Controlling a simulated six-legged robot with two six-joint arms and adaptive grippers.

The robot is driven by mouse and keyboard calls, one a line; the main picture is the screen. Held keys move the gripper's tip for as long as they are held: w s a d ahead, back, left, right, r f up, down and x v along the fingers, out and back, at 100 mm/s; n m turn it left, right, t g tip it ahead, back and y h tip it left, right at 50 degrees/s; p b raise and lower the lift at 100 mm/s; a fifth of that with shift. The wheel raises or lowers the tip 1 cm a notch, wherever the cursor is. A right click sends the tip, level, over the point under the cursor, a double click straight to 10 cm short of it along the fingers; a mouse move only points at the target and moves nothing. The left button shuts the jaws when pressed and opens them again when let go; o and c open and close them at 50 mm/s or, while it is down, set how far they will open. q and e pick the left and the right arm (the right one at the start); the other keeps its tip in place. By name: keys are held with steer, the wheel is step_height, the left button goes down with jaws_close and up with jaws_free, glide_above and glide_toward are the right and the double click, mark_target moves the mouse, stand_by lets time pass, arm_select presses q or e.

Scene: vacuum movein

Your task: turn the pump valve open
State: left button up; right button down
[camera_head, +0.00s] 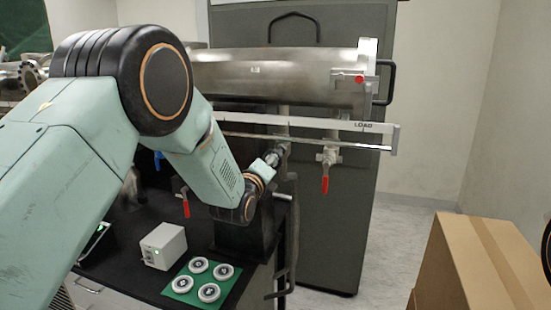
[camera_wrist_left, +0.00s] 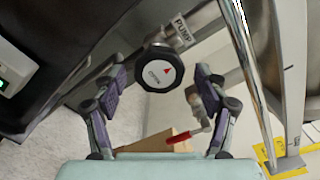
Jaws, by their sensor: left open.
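The pump valve is a dark, many-sided knob (camera_wrist_left: 160,70) with a white face and a red triangle mark, in the upper middle of the left wrist view. A "PUMP" label (camera_wrist_left: 181,30) sits just above it. My left gripper (camera_wrist_left: 161,78) is open, with one finger on each side of the knob in that view; I cannot tell whether either touches it. In the head view my left gripper (camera_head: 282,153) is small and partly hidden at the arm's end, below the long white rail. I cannot make out the knob there. My right gripper is not in view.
A valve with a red lever (camera_head: 325,184) hangs right of my gripper; another red lever (camera_head: 186,207) is lower left. A metal cylinder (camera_head: 270,75) lies above the rail (camera_head: 300,135). A white box (camera_head: 163,246) and a green mat (camera_head: 228,283) with several discs lie below. A carton (camera_head: 480,265) stands right.

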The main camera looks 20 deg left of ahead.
arm_select(q)
steer(key=shift+w+a, duration=0.2)
steer(key=shift+w, duration=0.9)
steer(key=shift+w+d, duration=0.2)
steer(key=shift+c, duration=1)
steer(key=shift+s+a, duration=0.15)
steer(key=c, duration=1)
steer(key=shift+o, duration=0.2)
